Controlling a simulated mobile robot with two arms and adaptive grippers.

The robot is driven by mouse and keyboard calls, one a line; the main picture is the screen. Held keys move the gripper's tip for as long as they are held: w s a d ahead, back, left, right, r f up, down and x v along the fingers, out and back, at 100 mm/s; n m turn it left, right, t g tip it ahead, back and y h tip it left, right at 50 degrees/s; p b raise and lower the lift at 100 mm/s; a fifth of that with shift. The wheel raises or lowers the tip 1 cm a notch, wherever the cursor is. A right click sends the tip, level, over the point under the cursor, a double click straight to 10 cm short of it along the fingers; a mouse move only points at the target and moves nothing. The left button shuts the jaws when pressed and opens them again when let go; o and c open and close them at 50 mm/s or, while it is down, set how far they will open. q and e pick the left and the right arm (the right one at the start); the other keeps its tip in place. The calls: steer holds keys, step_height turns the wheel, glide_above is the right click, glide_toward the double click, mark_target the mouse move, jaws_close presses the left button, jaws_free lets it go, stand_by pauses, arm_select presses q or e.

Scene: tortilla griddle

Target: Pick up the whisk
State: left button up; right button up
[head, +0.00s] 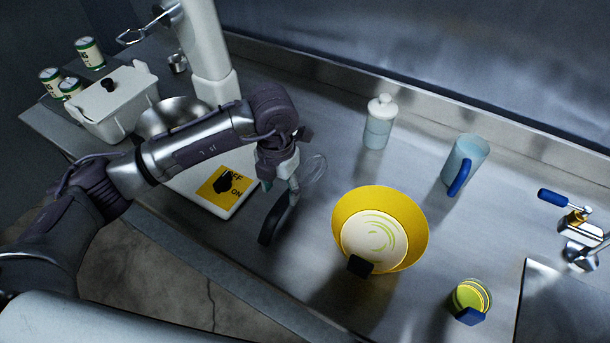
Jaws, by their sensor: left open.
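The whisk has a dark handle (273,222) pointing toward the counter's front edge and thin wire loops (314,168) at its far end. It is on the steel counter, right of the white switch base. My left gripper (281,180) is open and right at the whisk, over the part where handle and wires meet. The gripper hides part of the whisk there, and I cannot tell whether its fingers touch it. My right gripper is not in view.
A yellow bowl (408,212) with pale contents stands right of the whisk. A lidded jar (379,122), a blue-handled jug (465,163) and a small green cup (470,296) are farther right. A metal bowl (176,112) and white lidded box (117,103) are at left.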

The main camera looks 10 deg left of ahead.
mark_target(281, 204)
arm_select(q)
steer(key=f+p, duration=0.1)
steer(key=f, duration=0.2)
steer(key=f+p, duration=0.1)
steer(key=shift+s+f+p, duration=0.3)
steer(key=shift+s+f, duration=0.05)
steer(key=shift+f, duration=0.35)
jaws_close()
